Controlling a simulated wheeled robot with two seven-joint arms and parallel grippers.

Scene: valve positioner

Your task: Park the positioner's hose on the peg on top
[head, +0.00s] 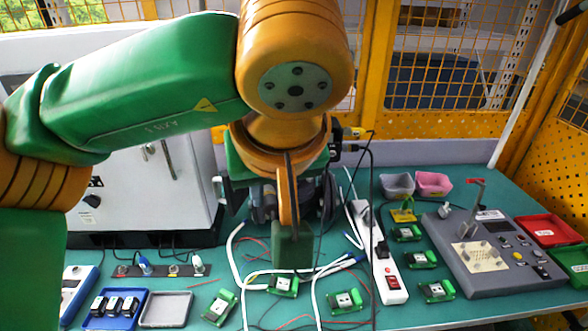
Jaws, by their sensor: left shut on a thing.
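My left gripper (292,245) points down over the middle of the table, below the orange wrist. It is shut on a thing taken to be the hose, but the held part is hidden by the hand. A dark grey body, seemingly the positioner (327,196), shows partly behind the gripper. Its top and the peg are hidden by my arm, so I cannot tell how the hose lies to the peg. My right gripper is not in view.
A white power strip (390,282) and loose cables lie around the gripper. Small green modules (346,300) are spread in front and right. A blue tray (115,308) sits front left.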

